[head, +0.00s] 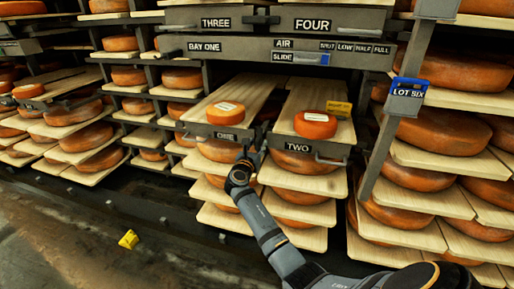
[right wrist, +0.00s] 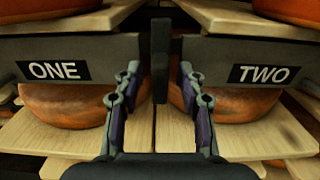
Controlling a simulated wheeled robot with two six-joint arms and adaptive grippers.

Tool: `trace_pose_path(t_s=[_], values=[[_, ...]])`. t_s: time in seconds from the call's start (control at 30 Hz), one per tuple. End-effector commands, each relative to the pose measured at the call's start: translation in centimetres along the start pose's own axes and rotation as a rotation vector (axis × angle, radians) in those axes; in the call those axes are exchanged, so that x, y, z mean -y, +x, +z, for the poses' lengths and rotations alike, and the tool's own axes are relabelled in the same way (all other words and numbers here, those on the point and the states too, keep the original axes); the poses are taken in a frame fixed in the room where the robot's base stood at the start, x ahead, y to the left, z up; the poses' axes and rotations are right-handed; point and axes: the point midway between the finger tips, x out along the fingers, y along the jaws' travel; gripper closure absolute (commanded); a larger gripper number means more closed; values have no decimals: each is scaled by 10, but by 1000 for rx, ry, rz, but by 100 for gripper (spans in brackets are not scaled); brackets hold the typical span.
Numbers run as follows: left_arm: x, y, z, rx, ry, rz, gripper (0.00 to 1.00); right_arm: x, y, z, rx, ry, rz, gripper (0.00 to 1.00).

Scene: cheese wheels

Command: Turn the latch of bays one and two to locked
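The bay one front, labelled ONE (head: 226,136), and the bay two front, labelled TWO (head: 298,147), stand side by side, each below a board with an orange cheese wheel. In the right wrist view, a dark upright bar (right wrist: 160,60), apparently the latch, stands between the ONE plate (right wrist: 54,70) and the TWO plate (right wrist: 264,74). My right gripper (head: 250,154) is at the gap between the fronts. In the right wrist view its fingers (right wrist: 159,85) are apart, either side of the bar's line, with no visible contact. My left gripper is out of view.
Above are the THREE (head: 216,23) and FOUR (head: 312,25) fronts and a beam with an air slide (head: 300,58). A blue LOT SIX tag (head: 409,88) hangs on the right post. Cheese shelves surround the bays. A yellow object (head: 128,239) lies on the floor.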

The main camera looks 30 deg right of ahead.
Motion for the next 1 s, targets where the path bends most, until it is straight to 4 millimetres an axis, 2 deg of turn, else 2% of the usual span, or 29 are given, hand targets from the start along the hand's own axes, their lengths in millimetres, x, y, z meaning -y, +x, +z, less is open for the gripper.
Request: trace_pose_path(t_s=[0.27, 0.57, 1.0], values=[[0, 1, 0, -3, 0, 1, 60, 0, 2, 1, 0, 1, 0, 60], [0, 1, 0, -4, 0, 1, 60, 0, 2, 0, 0, 1, 0, 100], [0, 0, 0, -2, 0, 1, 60, 0, 2, 0, -1, 60, 0, 100]])
